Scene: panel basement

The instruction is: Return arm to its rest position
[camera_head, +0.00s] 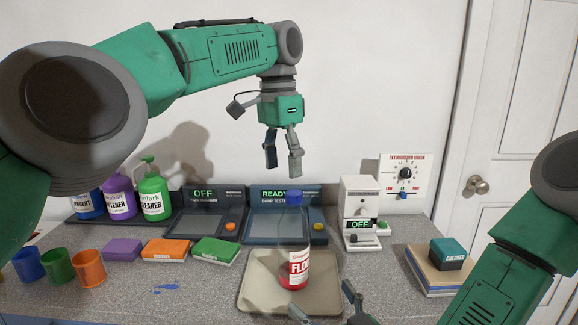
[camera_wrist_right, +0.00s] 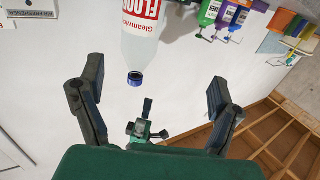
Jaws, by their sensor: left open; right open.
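My left gripper (camera_head: 283,160) hangs fingers down, open and empty, above the back of the counter. It is apart from everything below it. My right gripper (camera_head: 326,302) is low at the front, only partly in view, near the front right of a bottle. The bottle (camera_head: 294,240) is clear with red liquid, a red and white label and a blue cap. It stands upright on a beige tray (camera_head: 255,292). In the right wrist view, the right gripper (camera_wrist_right: 153,90) has its fingers wide apart with nothing held, and the bottle (camera_wrist_right: 140,35) is beyond them.
Spray bottles (camera_head: 152,195) stand at the back left. Coloured cups (camera_head: 88,268) and sponges (camera_head: 165,250) lie left. Two panel devices (camera_head: 275,229) and a white machine (camera_head: 360,205) line the back. Books with a dark block (camera_head: 448,252) sit right. A blue smear (camera_head: 165,287) marks the counter.

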